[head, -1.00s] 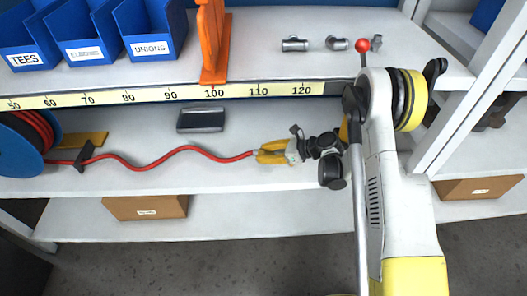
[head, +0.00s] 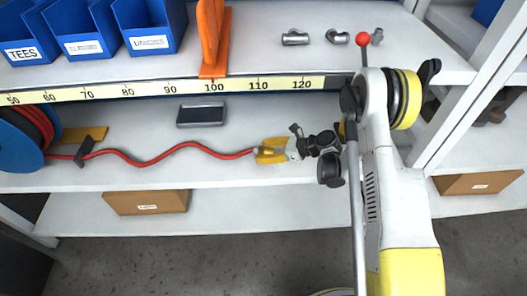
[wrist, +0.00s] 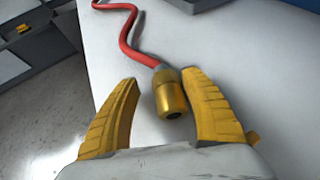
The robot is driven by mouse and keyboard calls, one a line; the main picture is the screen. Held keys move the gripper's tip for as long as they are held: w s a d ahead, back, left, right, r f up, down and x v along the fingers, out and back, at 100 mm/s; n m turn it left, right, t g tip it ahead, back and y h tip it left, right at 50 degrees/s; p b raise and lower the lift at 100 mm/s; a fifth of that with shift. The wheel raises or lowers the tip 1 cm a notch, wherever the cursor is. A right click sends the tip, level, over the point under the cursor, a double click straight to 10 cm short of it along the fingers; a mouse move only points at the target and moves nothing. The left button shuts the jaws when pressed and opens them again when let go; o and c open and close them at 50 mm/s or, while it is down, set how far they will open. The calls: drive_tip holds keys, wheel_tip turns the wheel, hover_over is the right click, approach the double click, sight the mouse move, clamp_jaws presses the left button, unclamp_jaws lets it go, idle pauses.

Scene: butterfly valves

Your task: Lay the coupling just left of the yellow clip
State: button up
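The brass coupling (head: 263,152) is on the end of a red hose lying on the middle shelf. In the wrist view the coupling (wrist: 170,95) lies between my gripper's two yellow fingers. My gripper (head: 257,150) is open around it, low at the shelf. In the wrist view there is a clear gap at the left finger, and the coupling is close to the right finger (wrist: 208,105). A flat yellow piece (head: 94,133), likely the yellow clip, lies far left near the reel. A dark holder (head: 83,152) sits by it on the hose.
A blue reel (head: 22,140) stands at the left end of the shelf. A dark grey box (head: 201,114) lies behind the hose. A ruler strip (head: 170,91) edges the upper shelf, with blue bins and an orange bracket (head: 212,40) above. The shelf in front of the hose is clear.

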drive_tip(key=v, duration=1.2)
drive_tip(key=shift+d, duration=0.1)
